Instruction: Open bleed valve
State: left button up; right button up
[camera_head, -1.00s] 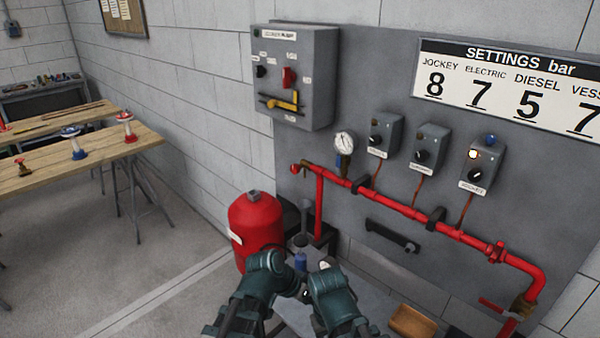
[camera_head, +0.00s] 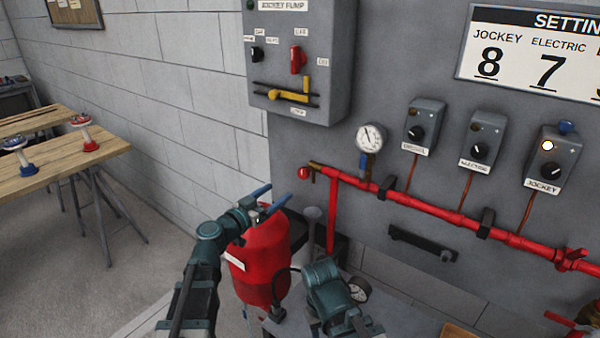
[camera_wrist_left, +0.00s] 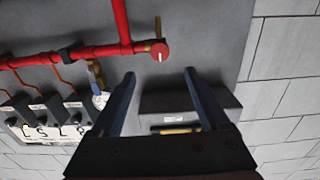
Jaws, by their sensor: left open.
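A red pipe (camera_head: 400,198) runs along the grey wall panel. At its left end is a small brass fitting (camera_head: 314,167) with a round red knob (camera_head: 303,173), which looks like the bleed valve. My left gripper (camera_head: 280,191) is open and empty, below and to the left of the knob and apart from it. In the left wrist view the red knob (camera_wrist_left: 159,52) with a white mark sits just beyond the gap between the open fingers (camera_wrist_left: 160,73). My right arm shows low in the middle; its gripper fingers are not visible.
A pressure gauge (camera_head: 370,137) with a blue-handled valve (camera_head: 363,165) stands above the pipe. A red tank (camera_head: 262,262) stands behind my left arm. The jockey pump box (camera_head: 295,60) hangs above. A wooden table (camera_head: 60,160) is at the left.

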aim_at(302, 174)
pick_arm(q)
jog(key=x, duration=1.3)
jog(key=shift+w+d, duration=0.25)
jog(key=shift+d, duration=0.05)
grip_shut()
